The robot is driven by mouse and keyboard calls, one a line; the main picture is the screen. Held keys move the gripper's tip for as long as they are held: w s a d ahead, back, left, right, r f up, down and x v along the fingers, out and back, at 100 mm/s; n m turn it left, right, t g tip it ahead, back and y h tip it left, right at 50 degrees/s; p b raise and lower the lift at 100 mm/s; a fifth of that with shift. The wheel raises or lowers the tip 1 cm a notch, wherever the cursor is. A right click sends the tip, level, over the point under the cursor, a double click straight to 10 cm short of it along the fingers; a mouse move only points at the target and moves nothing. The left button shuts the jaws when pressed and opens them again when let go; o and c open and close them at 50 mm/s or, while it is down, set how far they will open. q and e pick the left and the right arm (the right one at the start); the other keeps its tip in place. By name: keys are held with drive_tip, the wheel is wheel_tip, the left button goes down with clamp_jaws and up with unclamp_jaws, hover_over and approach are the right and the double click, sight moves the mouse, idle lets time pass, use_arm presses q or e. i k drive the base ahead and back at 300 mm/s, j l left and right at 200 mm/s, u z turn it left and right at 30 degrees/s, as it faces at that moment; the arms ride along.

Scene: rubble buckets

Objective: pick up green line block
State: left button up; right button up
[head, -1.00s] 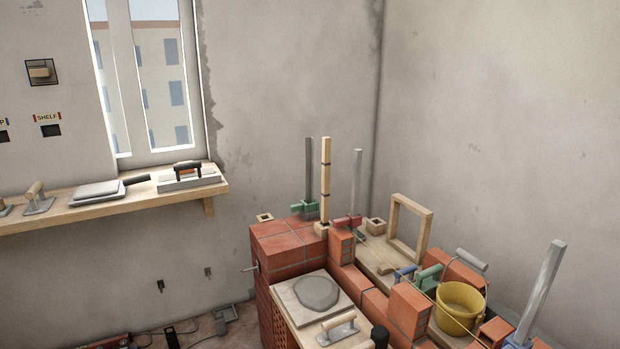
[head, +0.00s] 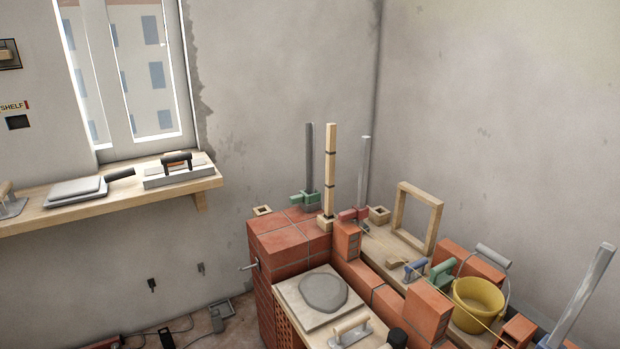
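A green block (head: 304,198) sits at the foot of the dark upright post on the far brick pier. A second green piece (head: 441,273) stands on the lower brickwork, between a small blue piece (head: 415,269) and the yellow bucket (head: 478,303). A red block (head: 353,214) is at the foot of the thin grey post. I cannot tell from this distance which green piece is the line block. Neither of my grippers shows in the head view.
A mortar board (head: 292,293) with a grey mortar heap and a trowel (head: 349,331) lies in front of the brick pier (head: 285,240). A wooden frame (head: 419,217) stands behind. A shelf (head: 120,198) with tools runs along the left wall. Upright posts crowd the pier.

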sight(302, 196)
drive_tip(key=i+j+z, duration=0.1)
drive_tip(key=z, duration=0.3)
drive_tip(key=i+j+z, duration=0.1)
drive_tip(key=z, duration=0.25)
drive_tip(key=j+z, duration=0.25)
drive_tip(key=z, duration=0.15)
drive_tip(key=i+j+z, duration=0.1)
drive_tip(key=z, duration=0.25)
drive_tip(key=j, duration=0.1)
